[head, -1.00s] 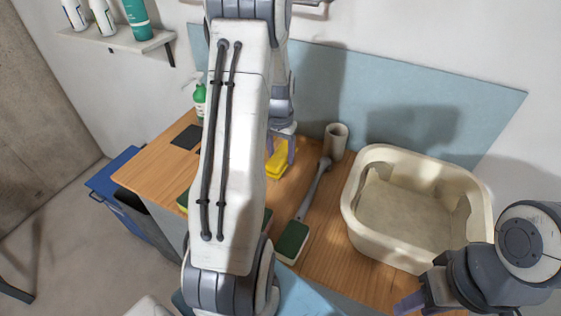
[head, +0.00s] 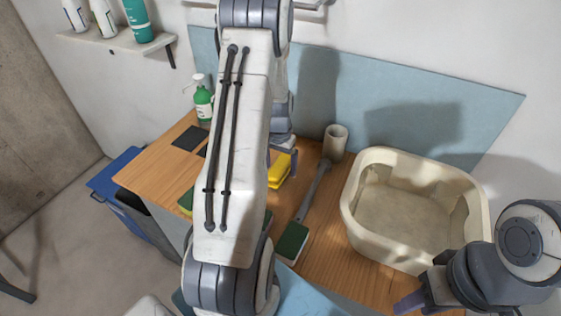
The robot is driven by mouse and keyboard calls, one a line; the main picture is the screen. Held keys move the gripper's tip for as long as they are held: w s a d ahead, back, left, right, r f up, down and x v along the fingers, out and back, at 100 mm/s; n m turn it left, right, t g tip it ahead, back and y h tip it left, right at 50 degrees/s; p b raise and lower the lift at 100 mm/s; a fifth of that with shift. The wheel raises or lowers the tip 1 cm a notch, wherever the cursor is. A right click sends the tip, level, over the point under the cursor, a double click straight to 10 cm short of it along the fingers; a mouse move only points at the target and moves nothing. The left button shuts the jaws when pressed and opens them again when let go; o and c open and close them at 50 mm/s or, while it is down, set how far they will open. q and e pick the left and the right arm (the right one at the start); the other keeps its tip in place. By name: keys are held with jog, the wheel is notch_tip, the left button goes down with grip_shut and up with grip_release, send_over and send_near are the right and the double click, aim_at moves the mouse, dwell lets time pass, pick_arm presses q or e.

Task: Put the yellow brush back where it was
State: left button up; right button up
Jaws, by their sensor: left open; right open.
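The yellow brush (head: 279,172) lies on the wooden counter (head: 150,172), behind the forearm of my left arm, which hides part of it. My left gripper (head: 283,158) is just above and behind the yellow brush. One finger shows near the brush's right end; the other is hidden by the arm. The gripper is open, and I cannot tell whether it touches the brush. My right gripper (head: 412,302) is open and empty at the bottom right, in front of the basin, partly cut off by the frame.
A cream basin (head: 372,240) stands on the right. A green bottle (head: 203,105) and dark squares (head: 190,137) are at the left. A blue panel (head: 400,90) stands behind.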

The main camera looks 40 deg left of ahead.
aim_at(279, 165)
pick_arm(q)
notch_tip(279, 165, up, 12)
jog(key=b, duration=0.2)
jog(key=d+r+m, duration=0.2)
jog(key=d, duration=0.7)
jog(key=s+d+r+m, duration=0.1)
jog(key=s+d+m, duration=0.25)
jog(key=d, duration=0.85)
jog(key=s+d+m, duration=0.2)
jog(key=s+d, duration=0.4)
jog(key=s, duration=0.3)
jog(key=s+d+m+h, duration=0.1)
jog(key=s+d+m, duration=0.1)
jog(key=s+d, duration=0.5)
jog(key=shift+s+r, duration=0.15)
jog(key=shift+s, duration=0.75)
jog(key=shift+d+m, duration=0.1)
jog(key=shift+m, duration=0.25)
